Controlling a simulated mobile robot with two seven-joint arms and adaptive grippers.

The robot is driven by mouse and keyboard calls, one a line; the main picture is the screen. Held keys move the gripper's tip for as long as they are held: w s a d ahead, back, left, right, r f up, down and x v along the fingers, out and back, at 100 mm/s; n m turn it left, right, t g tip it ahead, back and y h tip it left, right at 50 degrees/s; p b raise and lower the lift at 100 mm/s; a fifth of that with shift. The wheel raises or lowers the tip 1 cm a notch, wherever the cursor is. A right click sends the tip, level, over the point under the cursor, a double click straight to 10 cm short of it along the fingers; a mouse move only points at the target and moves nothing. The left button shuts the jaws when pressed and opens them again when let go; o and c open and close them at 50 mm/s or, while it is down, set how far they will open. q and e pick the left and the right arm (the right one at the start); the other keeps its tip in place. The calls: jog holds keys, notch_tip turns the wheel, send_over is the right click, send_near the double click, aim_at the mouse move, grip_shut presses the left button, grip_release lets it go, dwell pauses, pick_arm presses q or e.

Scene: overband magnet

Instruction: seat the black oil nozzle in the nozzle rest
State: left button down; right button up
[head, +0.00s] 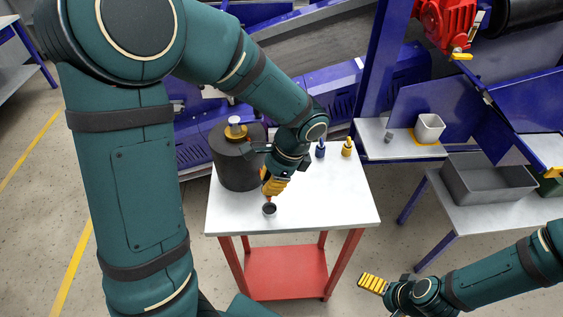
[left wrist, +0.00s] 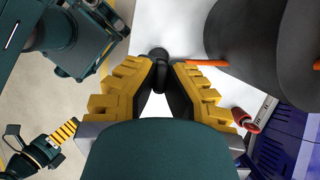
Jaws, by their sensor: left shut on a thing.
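My left gripper (head: 272,190) reaches down over the front left of the white table, just right of the dark drum. Its yellow fingers are shut on a small black piece, the black oil nozzle (left wrist: 160,58), which shows between the fingertips in the left wrist view. Fingers hide much of it. A small dark round cup with a grey rim, apparently the nozzle rest (head: 269,209), stands on the table directly below the fingertips. I cannot tell whether the nozzle touches it. My right gripper (head: 373,284) is off the table at the lower right; its opening cannot be made out.
The dark drum (head: 236,168) with a yellow top stands close left of my left gripper. A blue nozzle (head: 320,149) and a yellow nozzle (head: 347,148) stand at the table's back. The white tabletop (head: 335,200) is clear at right. A grey bin (head: 485,180) is farther right.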

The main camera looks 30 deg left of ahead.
pick_arm(q)
jog(key=shift+w+a+r+m, duration=0.1)
jog(key=shift+w+r+m, duration=0.2)
jog(key=shift+m, duration=0.2)
jog(key=shift+s, duration=0.35)
pick_arm(e)
jog(key=shift+w, duration=0.15)
pick_arm(q)
jog(key=shift+w+f, duration=0.1)
pick_arm(e)
jog(key=shift+w, duration=0.1)
pick_arm(q)
jog(key=shift+f+b, duration=1.1)
jog(key=shift+f, duration=0.4)
jog(key=shift+f+b, duration=0.9)
jog(key=shift+f, duration=0.45)
pick_arm(e)
jog(key=f, duration=0.4)
jog(key=shift+s, duration=0.4)
pick_arm(q)
jog(key=shift+p, duration=0.3)
pick_arm(e)
jog(key=shift+r, duration=0.3)
pick_arm(q)
jog(key=shift+f+b, duration=1.05)
jog(key=shift+f, duration=0.3)
pick_arm(e)
jog(key=shift+f, duration=1.1)
